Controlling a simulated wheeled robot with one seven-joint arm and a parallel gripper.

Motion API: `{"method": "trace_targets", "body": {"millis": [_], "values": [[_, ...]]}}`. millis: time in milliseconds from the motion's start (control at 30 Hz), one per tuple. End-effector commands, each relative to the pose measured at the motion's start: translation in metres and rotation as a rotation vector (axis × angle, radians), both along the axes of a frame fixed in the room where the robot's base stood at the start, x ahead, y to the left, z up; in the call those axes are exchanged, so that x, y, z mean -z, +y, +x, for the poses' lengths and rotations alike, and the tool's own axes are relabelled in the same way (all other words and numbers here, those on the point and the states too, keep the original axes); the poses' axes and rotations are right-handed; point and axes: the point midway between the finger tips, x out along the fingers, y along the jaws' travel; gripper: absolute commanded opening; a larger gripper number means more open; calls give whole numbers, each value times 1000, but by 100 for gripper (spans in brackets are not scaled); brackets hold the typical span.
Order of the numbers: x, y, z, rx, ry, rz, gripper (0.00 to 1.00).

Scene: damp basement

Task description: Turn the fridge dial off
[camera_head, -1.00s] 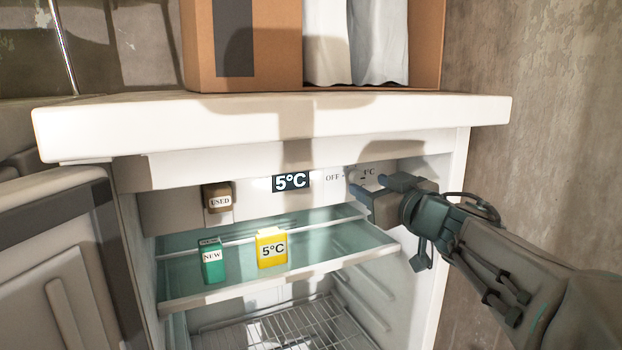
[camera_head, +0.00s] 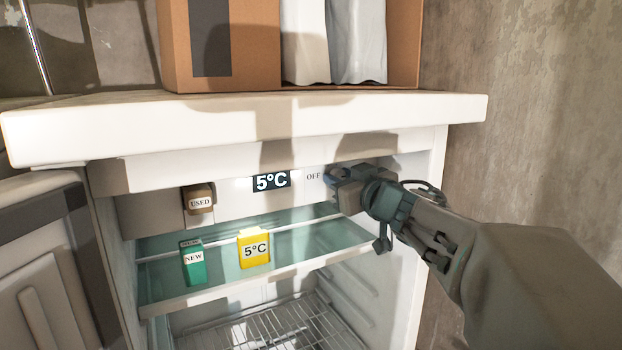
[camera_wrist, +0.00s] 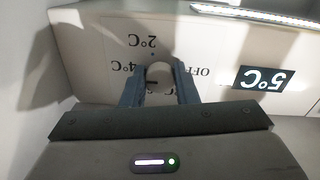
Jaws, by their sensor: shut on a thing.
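The fridge (camera_head: 410,240) stands open, and its upper panel carries a lit display (camera_head: 271,181) reading 5°C. The word OFF is printed to the right of the display. My gripper (camera_head: 338,188) is at the panel just right of OFF and hides the dial in the head view. In the wrist view the picture is upside down, and the pale dial (camera_wrist: 159,74) sits between the two fingers of my gripper (camera_wrist: 160,80), which are shut on it. Markings of 2°C and 4°C show around the dial. Which mark the dial points to is not clear.
A brown USED block (camera_head: 199,199) is on the panel at left. The open door (camera_head: 45,270) is at left, a wall (camera_head: 545,150) at right.

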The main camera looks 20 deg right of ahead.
Motion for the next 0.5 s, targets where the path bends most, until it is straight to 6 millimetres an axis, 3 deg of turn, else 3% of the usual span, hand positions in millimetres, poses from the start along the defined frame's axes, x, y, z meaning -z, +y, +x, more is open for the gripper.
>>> {"method": "trace_targets", "body": {"millis": [267, 500], "values": [[1, 0, 0, 0, -10, -52, 4], [2, 0, 0, 0, -39, -205, 4]]}}
